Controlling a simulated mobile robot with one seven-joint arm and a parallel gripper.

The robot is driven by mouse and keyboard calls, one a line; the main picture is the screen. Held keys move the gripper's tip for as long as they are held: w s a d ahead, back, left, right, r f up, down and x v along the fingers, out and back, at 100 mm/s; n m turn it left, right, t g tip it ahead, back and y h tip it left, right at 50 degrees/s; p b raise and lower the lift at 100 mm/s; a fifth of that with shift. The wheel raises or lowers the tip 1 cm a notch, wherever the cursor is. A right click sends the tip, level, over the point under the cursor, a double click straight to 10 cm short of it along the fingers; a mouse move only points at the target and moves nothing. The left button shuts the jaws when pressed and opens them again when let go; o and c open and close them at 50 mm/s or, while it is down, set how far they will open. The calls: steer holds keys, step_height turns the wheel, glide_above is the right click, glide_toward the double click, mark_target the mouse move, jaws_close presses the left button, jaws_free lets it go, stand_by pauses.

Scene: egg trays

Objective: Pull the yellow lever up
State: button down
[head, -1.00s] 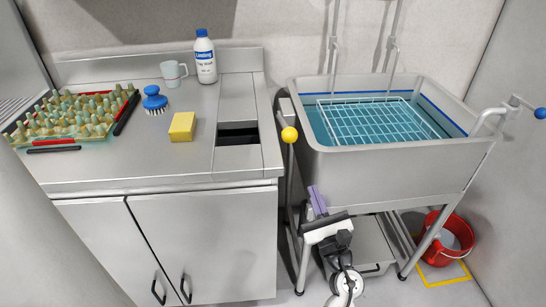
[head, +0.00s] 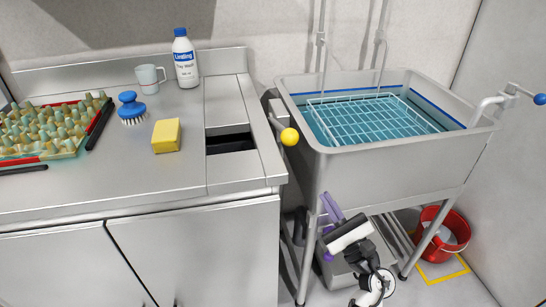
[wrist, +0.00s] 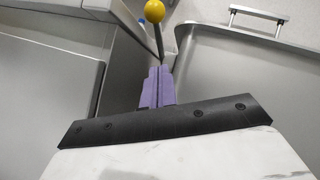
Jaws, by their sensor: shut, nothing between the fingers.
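The yellow lever knob (head: 289,137) is a ball on a thin dark rod, between the steel counter and the sink. In the head view the rod runs from the ball up and left. My gripper (head: 328,201), with purple fingers, is below and right of the knob in front of the sink's leg. It is shut and empty. In the wrist view the knob (wrist: 154,11) is at the top edge, beyond the closed fingertips (wrist: 160,70). The rod runs down towards the tips. The tips partly hide the rod's lower end, and I cannot tell whether they touch it.
The sink (head: 395,165) holds water and a white wire rack (head: 375,118). On the counter (head: 90,190) are a yellow sponge (head: 166,135), blue brush (head: 131,106), mug (head: 150,79), bottle (head: 185,58) and tray (head: 62,102). A red bucket (head: 443,232) stands at the right.

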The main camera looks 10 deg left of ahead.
steer(key=shift+d, duration=0.15)
steer(key=s+r+p+x, duration=0.2)
steer(key=p+x, duration=0.4)
steer(key=x, duration=0.7)
stand_by(0.4)
